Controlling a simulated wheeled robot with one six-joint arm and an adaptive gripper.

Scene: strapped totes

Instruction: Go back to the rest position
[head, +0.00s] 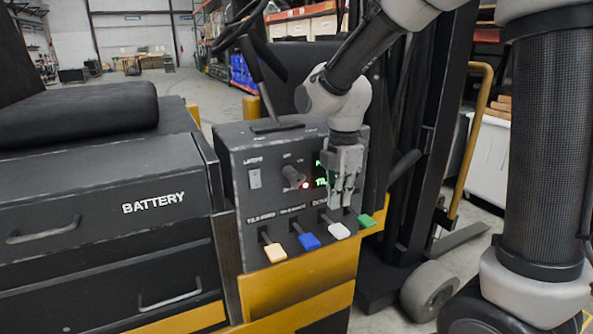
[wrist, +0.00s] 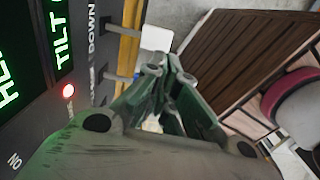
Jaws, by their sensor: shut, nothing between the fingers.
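My gripper (head: 342,203) is in front of the right part of the grey control panel (head: 235,215), fingers pointing down. Its fingertips are just above the white lever (head: 339,230) and near the green lever (head: 366,220); I cannot tell if they touch either. In the wrist view the fingers (wrist: 168,66) are together and hold nothing, with a white lever tip (wrist: 157,39) just beyond them. My gripper hides part of the green display (head: 321,182).
A black knob (head: 292,174), a lit red lamp (head: 306,185) and a light switch (head: 254,179) are on the panel. A battery box (head: 100,235) is at the left. The dark mast (head: 425,130) and a yellow rail (head: 472,140) stand close on the right.

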